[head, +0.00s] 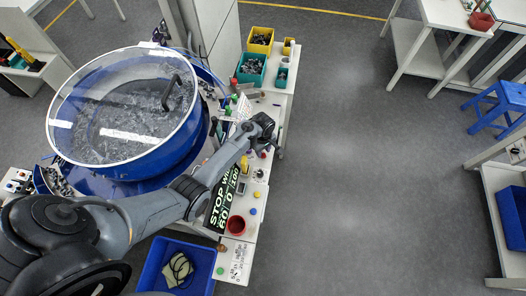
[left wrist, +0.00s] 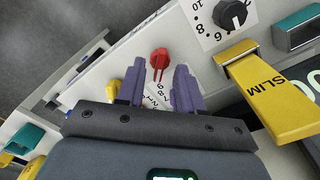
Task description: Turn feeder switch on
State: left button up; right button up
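My left gripper (left wrist: 159,76) shows two purple fingers standing apart with nothing held between them. A red knob-like switch (left wrist: 159,57) sits on the pale panel just beyond and between the fingertips; I see no label naming it as the feeder switch, and its on or off position is unclear. A scale with numbers lies below it, partly between the fingers. In the head view my left arm reaches across to the machine's right side, with the left gripper (head: 268,140) over the panel; its fingers are too small to make out there. My right gripper is not in view.
A black dial knob (left wrist: 232,15) with a number scale and a yellow SLIM tag (left wrist: 275,92) lie right of the fingers. The large blue bowl (head: 165,165) with a clear cover stands left of the panel. Open floor lies right.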

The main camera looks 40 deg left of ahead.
pick_arm(q)
jog(key=shift+f, duration=0.5)
grip_shut()
